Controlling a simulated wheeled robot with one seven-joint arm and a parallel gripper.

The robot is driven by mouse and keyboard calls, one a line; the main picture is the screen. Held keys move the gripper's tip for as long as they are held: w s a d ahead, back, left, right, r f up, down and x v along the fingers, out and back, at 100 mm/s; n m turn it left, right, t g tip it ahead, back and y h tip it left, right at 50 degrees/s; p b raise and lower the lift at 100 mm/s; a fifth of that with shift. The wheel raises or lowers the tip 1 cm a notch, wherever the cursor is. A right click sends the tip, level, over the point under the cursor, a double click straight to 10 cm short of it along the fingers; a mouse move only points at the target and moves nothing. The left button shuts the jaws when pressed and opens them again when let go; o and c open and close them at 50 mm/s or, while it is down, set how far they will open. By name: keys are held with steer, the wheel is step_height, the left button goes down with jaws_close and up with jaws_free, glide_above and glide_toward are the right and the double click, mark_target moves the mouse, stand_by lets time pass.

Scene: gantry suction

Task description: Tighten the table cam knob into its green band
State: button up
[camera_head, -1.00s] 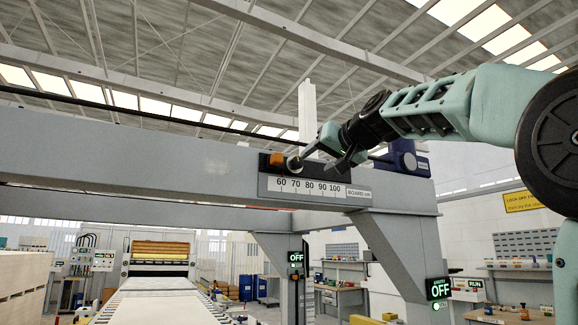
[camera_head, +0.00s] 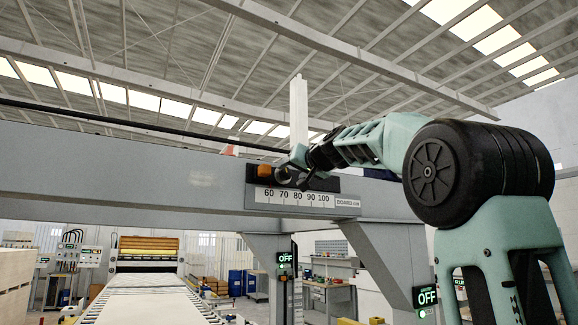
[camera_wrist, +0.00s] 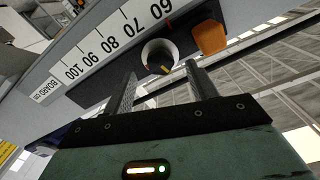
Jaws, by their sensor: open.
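A round knob (camera_wrist: 160,56) with a pale rim, a dark face and a small yellow mark is on the dark strip of the grey beam, beside the number scale. My gripper (camera_wrist: 160,70) is open. In the wrist view its two fingers reach toward the knob, one on each side of it; whether they touch it I cannot tell. In the head view my gripper (camera_head: 294,180) is at the same strip and partly hides the knob. No green band can be made out on the knob.
An orange block (camera_wrist: 210,38) sits close beside the knob; it also shows in the head view (camera_head: 264,171). A scale plate (camera_head: 305,198) marked 60 to 100 lies just below. The grey beam (camera_head: 130,175) spans above a roller conveyor (camera_head: 150,300). An OFF sign (camera_head: 427,297) hangs lower right.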

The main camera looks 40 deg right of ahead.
mark_target(287, 173)
steer(key=shift+p+x, duration=0.5)
steer(key=shift+x, duration=1.15)
steer(key=c, duration=1)
steer(key=shift+m, duration=3.1)
